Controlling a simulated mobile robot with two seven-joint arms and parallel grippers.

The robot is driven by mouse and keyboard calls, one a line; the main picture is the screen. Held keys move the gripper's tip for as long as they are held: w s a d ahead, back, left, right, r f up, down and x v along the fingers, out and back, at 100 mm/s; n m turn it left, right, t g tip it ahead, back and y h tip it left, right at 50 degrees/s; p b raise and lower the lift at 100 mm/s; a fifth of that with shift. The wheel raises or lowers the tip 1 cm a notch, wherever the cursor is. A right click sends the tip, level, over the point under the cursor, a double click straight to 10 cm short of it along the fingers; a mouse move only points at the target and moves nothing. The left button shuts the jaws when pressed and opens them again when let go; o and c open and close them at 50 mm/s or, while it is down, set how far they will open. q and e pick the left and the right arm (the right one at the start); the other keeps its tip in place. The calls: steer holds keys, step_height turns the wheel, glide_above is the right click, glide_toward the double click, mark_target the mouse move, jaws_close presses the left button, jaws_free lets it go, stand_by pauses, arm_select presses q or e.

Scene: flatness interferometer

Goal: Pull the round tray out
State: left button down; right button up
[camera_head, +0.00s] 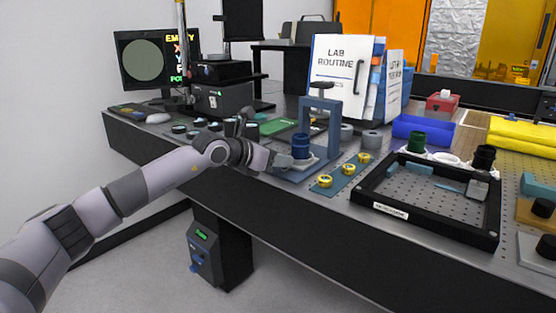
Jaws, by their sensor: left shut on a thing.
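My left gripper (272,163) is at the left side of a small blue-grey press frame (331,128) on the bench. It is shut on the near left edge of the pale tray (303,163) at the frame's foot; the fingertips are small and the exact contact is hard to see. A dark blue cylinder (301,146) stands upright on the tray, inside or just in front of the frame. The tray's outline is partly hidden by the cylinder and the gripper. My right gripper is not in view.
A blue strip with several yellow-topped round pieces (324,181) lies right of the tray. A black-framed perforated tray (425,205) is farther right. Behind stand a LAB ROUTINE binder (334,62) and a monitor (143,60). The bench's front edge is close to the gripper.

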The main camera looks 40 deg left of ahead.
arm_select(q)
steer(key=shift+s, duration=0.3)
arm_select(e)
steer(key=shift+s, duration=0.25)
arm_select(q)
steer(key=shift+w, duration=0.1)
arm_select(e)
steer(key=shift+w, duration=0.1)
arm_select(q)
steer(key=c, duration=0.8)
jaws_free()
steer(key=b+v, duration=0.1)
steer(key=v, duration=0.6)
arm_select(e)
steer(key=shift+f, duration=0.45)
